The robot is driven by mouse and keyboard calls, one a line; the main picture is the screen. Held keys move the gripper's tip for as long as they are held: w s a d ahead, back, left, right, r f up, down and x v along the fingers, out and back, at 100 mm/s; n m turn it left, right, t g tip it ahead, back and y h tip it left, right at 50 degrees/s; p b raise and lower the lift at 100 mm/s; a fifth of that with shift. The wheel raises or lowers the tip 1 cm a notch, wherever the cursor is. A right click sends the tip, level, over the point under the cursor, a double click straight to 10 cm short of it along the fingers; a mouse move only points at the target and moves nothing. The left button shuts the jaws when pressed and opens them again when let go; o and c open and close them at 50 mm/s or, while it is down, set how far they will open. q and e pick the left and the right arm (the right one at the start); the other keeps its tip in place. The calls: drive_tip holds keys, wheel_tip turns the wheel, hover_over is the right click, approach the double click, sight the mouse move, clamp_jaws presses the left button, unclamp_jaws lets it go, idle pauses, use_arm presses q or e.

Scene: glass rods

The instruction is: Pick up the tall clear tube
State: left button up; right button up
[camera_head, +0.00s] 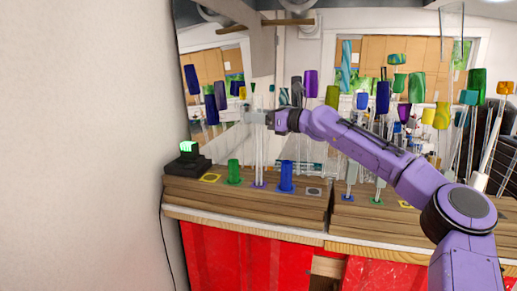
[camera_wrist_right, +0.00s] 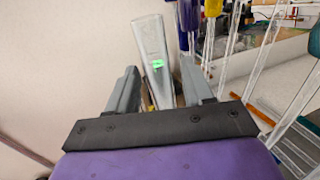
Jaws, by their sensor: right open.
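The tall clear tube (camera_head: 259,155) stands upright on the wooden bench, between a green cup and a blue cup, with a purple patch at its foot. My right gripper (camera_head: 253,117) is at the tube's upper part in the head view. In the right wrist view the clear tube (camera_wrist_right: 154,60) shows between the two fingers of my open right gripper (camera_wrist_right: 160,72), with a green glint on it. Whether either finger touches the tube I cannot tell. My left gripper is not in view.
The green cup (camera_head: 234,172) and blue cup (camera_head: 286,177) flank the tube closely. A black device with a green light (camera_head: 188,150) sits at the bench's left end by the wall. Several coloured glass rods stand behind and to the right.

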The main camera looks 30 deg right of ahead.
drive_tip(key=shift+s+d, duration=0.1)
drive_tip(key=shift+d, duration=0.05)
drive_tip(key=c, duration=0.9)
clamp_jaws()
